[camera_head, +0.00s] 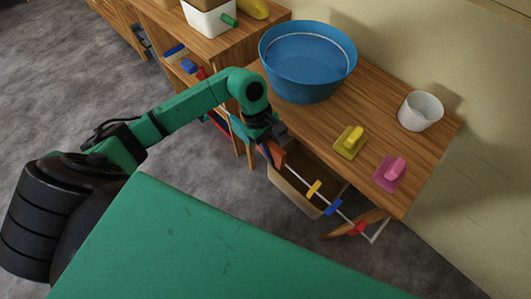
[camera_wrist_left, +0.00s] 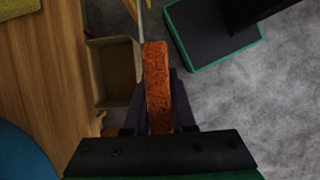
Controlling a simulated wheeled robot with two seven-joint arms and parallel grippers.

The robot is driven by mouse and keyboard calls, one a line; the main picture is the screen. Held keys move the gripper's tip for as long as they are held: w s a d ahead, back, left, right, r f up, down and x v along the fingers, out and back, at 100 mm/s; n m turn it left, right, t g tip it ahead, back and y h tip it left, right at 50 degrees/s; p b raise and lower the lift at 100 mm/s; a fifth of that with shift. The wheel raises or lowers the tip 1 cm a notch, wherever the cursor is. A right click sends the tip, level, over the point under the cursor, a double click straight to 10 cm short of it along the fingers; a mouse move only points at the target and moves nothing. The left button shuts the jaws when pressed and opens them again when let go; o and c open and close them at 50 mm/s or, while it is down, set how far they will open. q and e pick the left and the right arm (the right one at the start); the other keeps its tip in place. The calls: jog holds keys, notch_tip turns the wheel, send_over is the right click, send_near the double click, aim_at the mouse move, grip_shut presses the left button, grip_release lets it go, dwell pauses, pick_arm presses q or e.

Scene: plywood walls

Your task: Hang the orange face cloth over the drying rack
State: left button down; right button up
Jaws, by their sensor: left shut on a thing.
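The orange face cloth (camera_wrist_left: 157,88) is a narrow folded strip between the fingers of my left gripper (camera_wrist_left: 158,118) in the left wrist view. In the head view the cloth (camera_head: 277,154) shows as a small orange patch at my left gripper (camera_head: 268,148), just off the table's front edge. The drying rack (camera_head: 301,181) is a thin white rail with yellow, blue and red clips along the table front. The cloth is at the rail's near left end; I cannot tell whether they touch. My right gripper is not in view.
An open bin (camera_head: 295,190) stands on the floor below the rail. A shelf (camera_head: 160,25) is at the back left.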

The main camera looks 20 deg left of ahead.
pick_arm(q)
jog(key=shift+w+d, duration=0.35)
jog(key=shift+w, duration=0.5)
jog(key=shift+w+d+f+b, duration=0.15)
jog(key=shift+f+b, duration=0.3)
jog(key=shift+f, duration=0.3)
jog(key=shift+w+f+b, duration=0.15)
jog(key=shift+f+b, duration=0.3)
jog(key=shift+f, duration=0.25)
notch_tip(320, 180, down, 4)
jog(key=shift+f+b, duration=0.1)
jog(key=shift+b, duration=0.9)
notch_tip(320, 180, down, 3)
jog(key=b, duration=0.3)
jog(key=shift+b, duration=0.35)
jog(key=c, duration=0.7)
grip_release()
